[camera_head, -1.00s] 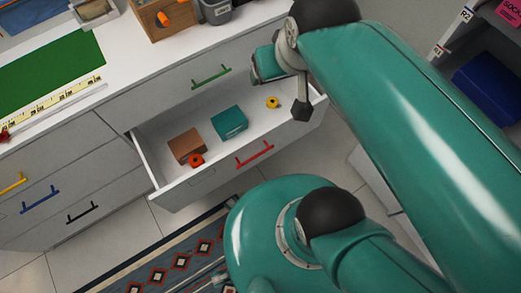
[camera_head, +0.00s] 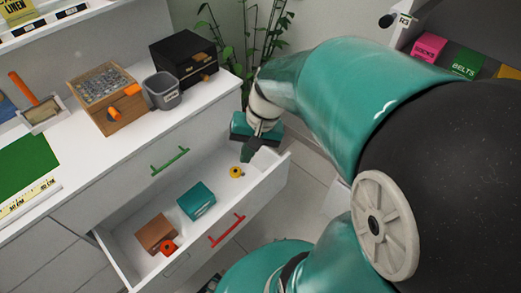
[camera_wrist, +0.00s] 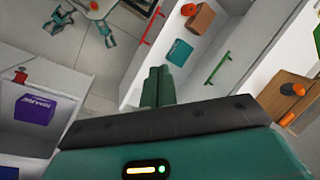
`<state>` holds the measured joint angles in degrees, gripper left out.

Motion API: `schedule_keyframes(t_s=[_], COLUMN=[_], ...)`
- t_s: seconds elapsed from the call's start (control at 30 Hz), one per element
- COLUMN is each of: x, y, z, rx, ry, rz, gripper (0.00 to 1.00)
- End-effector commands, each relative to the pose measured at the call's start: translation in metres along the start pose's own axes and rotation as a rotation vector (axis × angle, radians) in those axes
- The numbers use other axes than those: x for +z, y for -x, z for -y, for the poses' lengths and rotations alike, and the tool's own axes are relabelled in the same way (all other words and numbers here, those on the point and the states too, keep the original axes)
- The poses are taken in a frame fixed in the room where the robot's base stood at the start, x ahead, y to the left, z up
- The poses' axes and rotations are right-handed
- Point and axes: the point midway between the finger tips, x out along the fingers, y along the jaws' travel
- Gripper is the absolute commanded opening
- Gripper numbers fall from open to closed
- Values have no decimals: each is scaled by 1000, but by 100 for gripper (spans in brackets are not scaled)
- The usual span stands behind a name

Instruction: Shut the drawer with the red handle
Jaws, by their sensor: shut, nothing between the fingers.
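The drawer with the red handle (camera_head: 226,229) stands pulled out from the white cabinet in the head view. Inside lie a brown box (camera_head: 154,233), a teal box (camera_head: 197,200), an orange-red ring (camera_head: 168,247) and a yellow ring-like item (camera_head: 236,172). My gripper (camera_head: 249,152) is over the drawer's right end, near the yellow item; I cannot tell whether it touches the drawer. In the wrist view, the fingers of my gripper (camera_wrist: 158,84) are together and empty. The drawer's red handle (camera_wrist: 152,26) shows above them, and the teal box (camera_wrist: 180,52) lies to their right.
A green handle (camera_head: 170,161) marks the closed drawer above. The cabinet top holds a wooden box (camera_head: 108,110), a grey bin (camera_head: 162,92) and a black box (camera_head: 186,57). A plant (camera_head: 250,35) stands behind. A shelf with a purple box (camera_wrist: 36,108) shows in the wrist view.

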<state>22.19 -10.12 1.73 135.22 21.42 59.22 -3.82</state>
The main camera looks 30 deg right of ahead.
Motion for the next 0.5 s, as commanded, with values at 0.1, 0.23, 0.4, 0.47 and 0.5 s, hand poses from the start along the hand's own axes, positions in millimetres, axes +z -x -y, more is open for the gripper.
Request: schedule_keyframes(t_s=[0.1, 0.23, 0.4, 0.47, 0.5], x=[-17, -33, -53, -60, -64], y=[-21, -43, -72, -82, -88], z=[-19, -38, -67, -78, -86], rx=[-75, -172, -319, -375, -414], ry=[-142, -291, -487, -557, -602], rz=[94, 181, 280, 309, 327], gripper=[0, 0, 0, 0, 0])
